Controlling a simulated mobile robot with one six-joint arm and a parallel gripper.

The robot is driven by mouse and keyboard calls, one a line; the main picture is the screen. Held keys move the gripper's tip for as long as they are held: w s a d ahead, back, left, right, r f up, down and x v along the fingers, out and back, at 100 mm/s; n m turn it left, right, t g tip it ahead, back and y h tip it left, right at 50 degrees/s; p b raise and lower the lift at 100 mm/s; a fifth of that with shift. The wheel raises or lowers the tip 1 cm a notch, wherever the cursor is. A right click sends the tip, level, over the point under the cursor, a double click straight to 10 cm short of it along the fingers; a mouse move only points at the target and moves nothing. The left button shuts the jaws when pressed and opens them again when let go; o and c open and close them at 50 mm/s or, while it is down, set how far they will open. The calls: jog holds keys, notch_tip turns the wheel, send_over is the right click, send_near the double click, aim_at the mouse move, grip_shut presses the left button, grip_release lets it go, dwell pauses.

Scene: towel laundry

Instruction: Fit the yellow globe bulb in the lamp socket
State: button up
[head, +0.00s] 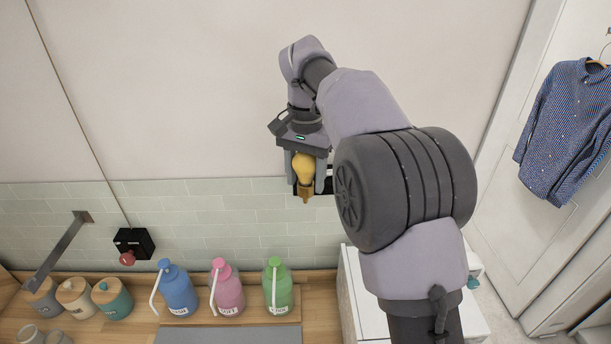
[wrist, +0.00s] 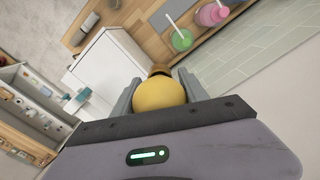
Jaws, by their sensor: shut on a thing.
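My gripper (head: 305,178) points downward in front of the wall and is shut on the yellow globe bulb (head: 304,168). In the wrist view the round yellow bulb (wrist: 159,94) sits between the two grey fingers, with its brownish base (wrist: 160,70) pointing away from the palm. A dark fixture (head: 322,187) shows on or near the wall, partly hidden behind the bulb and fingers. I cannot tell whether it is the lamp socket, or whether the bulb's base touches it.
A wooden counter (head: 185,335) below holds blue (head: 177,292), pink (head: 228,292) and green (head: 278,290) pump bottles and several lidded jars. A black wall box (head: 134,242) with a red knob-like part is at left. White drawers (head: 356,300) stand right of the counter. A blue shirt (head: 570,130) hangs far right.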

jog(key=o, duration=1.5)
jog(key=shift+r, duration=0.1)
notch_tip(320, 180, up, 12)
jog(key=p, duration=0.5)
